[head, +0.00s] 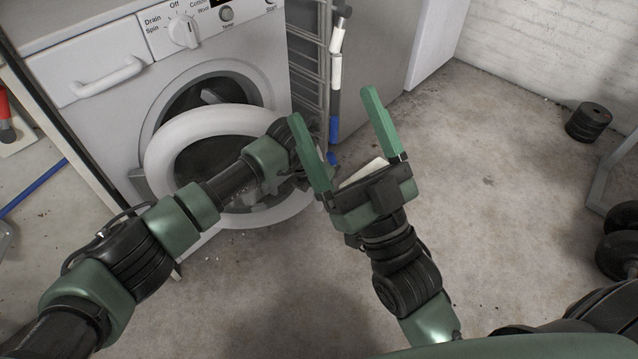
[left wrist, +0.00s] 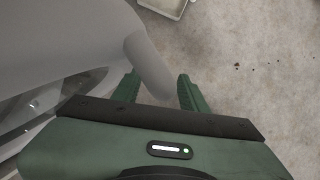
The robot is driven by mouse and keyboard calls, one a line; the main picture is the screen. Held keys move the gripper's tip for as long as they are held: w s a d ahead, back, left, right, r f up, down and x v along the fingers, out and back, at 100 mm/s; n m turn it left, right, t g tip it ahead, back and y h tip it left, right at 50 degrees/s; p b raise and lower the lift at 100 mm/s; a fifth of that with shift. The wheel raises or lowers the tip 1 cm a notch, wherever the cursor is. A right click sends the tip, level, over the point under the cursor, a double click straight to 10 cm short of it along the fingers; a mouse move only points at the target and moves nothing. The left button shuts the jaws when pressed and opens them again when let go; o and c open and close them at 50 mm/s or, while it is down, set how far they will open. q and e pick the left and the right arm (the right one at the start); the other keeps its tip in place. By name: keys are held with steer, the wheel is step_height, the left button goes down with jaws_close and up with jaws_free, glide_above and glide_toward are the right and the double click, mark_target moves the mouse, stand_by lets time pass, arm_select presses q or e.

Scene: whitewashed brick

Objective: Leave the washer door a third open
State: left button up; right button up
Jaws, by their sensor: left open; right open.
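The white washer (head: 95,85) stands at the upper left in the head view. Its round door (head: 160,160) is partly open, swung out from the dark drum opening (head: 205,95), with what looks like a hinge at its left. My left gripper (left wrist: 158,85) is at the door's right edge. In the left wrist view its open fingers lie on either side of a grey protruding part of the door (left wrist: 150,68); contact cannot be told. My right gripper (head: 333,106) is open and empty, nearer the camera, and partly hides the left one.
A wire rack (head: 308,62) and a grey cabinet (head: 375,55) stand right of the washer. A blue-handled tool (head: 35,187) lies at left. The concrete floor in the middle is clear.

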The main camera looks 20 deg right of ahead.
arm_select(q)
steer(key=shift+r, duration=0.1)
steer(key=shift+r, duration=0.2)
steer(key=p+v, duration=0.2)
steer(key=v, duration=0.5)
steer(key=shift+p, duration=0.4)
arm_select(e)
steer(key=w+f+g+h, duration=0.2)
steer(key=w+f+g, duration=0.2)
steer(key=f+g, duration=0.3)
steer(key=shift+w+d+f, duration=0.15)
steer(key=shift+w+f, duration=0.05)
steer(key=shift+f, duration=1.95)
arm_select(q)
steer(key=shift+s+a, duration=0.1)
steer(key=shift+a, duration=0.05)
